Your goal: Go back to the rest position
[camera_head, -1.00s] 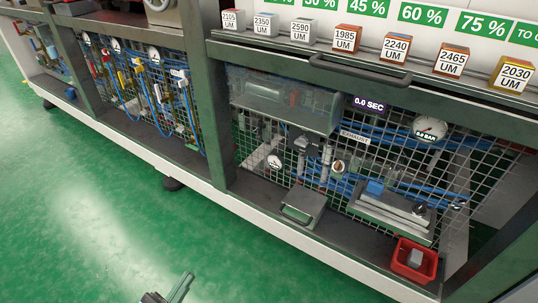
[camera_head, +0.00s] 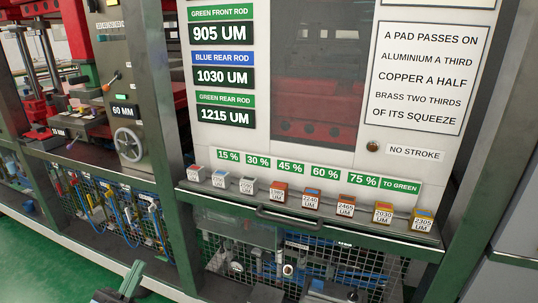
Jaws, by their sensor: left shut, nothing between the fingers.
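My left gripper (camera_head: 128,283) shows at the bottom edge, left of centre, with one green finger pointing up and a dark body beside it. It is shut and holds nothing. It is in front of the machine's lower frame, above the green floor, and apart from the blocks. Most of its arm is cut off by the picture's edge. My right gripper is not in view.
A row of labelled small blocks (camera_head: 310,201) stands on the machine's ledge (camera_head: 420,239), above a dark handle (camera_head: 290,219). Wire mesh (camera_head: 350,262) covers the space below. A handwheel (camera_head: 128,144) is at left. Green floor (camera_head: 40,262) is clear at lower left.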

